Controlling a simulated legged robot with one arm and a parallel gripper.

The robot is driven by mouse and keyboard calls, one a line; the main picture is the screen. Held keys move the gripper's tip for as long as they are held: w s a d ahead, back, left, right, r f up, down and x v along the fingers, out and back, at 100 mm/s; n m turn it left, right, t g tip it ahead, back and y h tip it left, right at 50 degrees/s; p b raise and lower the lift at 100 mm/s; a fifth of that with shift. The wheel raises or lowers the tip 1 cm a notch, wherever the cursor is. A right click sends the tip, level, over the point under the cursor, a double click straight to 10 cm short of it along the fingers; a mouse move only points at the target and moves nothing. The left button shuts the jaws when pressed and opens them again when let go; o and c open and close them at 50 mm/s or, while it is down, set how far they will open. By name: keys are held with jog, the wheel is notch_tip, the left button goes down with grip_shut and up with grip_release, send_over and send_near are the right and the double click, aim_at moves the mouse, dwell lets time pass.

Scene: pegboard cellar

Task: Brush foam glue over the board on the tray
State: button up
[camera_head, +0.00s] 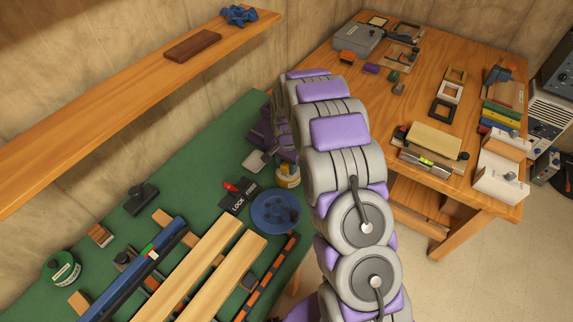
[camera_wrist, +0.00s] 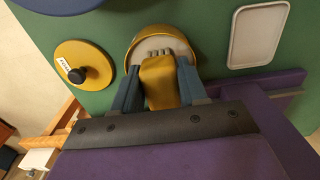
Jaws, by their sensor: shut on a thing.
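In the wrist view, my gripper (camera_wrist: 160,85) is shut on the yellow handle (camera_wrist: 160,78) of what looks like a brush. Around its far end is a rounded yellow rim with a pale grey inside and several small grey studs; I cannot tell whether that is part of the tool or a separate pot. A pale rectangular tray (camera_wrist: 258,35) lies on the green bench to the right, apart from my gripper. No separate board can be made out on it. The tray (camera_head: 257,162) also shows in the head view, where my arm largely hides the gripper.
A yellow-lidded round pot (camera_wrist: 83,68) with a black knob stands left of my gripper, near the bench edge. A blue disc (camera_head: 275,211), a black lock box (camera_head: 238,198) and long wooden strips (camera_head: 200,260) crowd the bench's front. A wooden shelf (camera_head: 130,93) overhangs the back.

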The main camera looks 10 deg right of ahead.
aim_at(287, 163)
jog(key=shift+s, duration=0.1)
jog(key=shift+r+p, duration=1.25)
jog(key=shift+r, duration=2.25)
jog(key=s+r+n, duration=0.6)
jog(key=r+n, duration=0.2)
jog(key=n, duration=0.1)
jog(key=shift+d+r, duration=0.3)
jog(key=shift+r, duration=0.1)
